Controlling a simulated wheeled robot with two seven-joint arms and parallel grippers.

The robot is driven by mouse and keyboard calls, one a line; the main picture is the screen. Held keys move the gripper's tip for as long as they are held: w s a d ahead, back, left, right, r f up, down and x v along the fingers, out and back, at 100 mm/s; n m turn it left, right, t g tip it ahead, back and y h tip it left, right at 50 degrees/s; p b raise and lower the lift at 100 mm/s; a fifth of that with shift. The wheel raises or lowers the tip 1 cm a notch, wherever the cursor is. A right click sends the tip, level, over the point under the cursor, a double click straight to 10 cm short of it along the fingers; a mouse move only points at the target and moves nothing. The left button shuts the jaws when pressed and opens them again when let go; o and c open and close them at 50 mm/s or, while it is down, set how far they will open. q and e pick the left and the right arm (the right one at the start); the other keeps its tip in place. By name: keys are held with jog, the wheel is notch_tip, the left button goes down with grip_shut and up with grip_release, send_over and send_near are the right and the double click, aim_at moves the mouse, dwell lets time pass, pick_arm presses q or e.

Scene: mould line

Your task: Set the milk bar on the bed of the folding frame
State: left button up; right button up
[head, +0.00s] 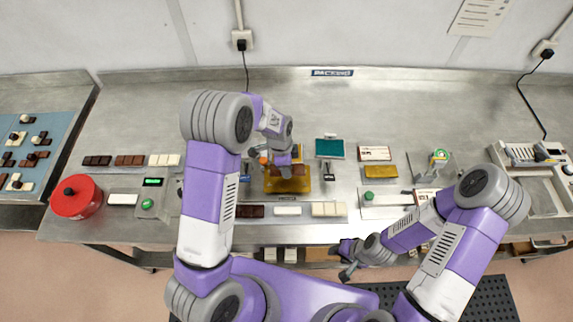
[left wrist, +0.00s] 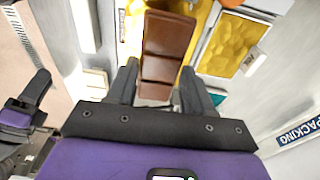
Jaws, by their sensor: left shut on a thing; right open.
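The milk bar (left wrist: 167,50), brown and segmented, is held between the fingers of my left gripper (left wrist: 150,92) in the left wrist view. In the head view my left gripper (head: 287,171) is over the gold-coloured folding frame (head: 287,186), near the middle of the bench, and largely hides the bar. Gold surface also shows behind the bar in the left wrist view (left wrist: 222,45). I cannot tell whether the bar touches the bed. My right gripper (head: 349,259) is open and empty in front of the bench edge.
A tray with dark, white and cream bars (head: 287,210) lies in front of the frame. A teal pad (head: 330,149) and a gold sheet (head: 381,171) lie to its right. A red pot (head: 76,197) stands at left. The bench behind the frame is mostly clear.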

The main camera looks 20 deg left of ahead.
pick_arm(q)
jog(key=shift+f+b, duration=1.8)
jog(key=shift+f, duration=0.9)
jog(key=shift+f+b, duration=0.25)
jog(key=shift+b, duration=0.45)
jog(key=o, duration=1.1)
jog(key=shift+r, duration=0.1)
jog(key=r, duration=0.5)
jog(key=a+r, duration=0.1)
jog(key=r, duration=0.1)
jog(key=shift+s+r, duration=0.1)
jog(key=shift+r, duration=0.1)
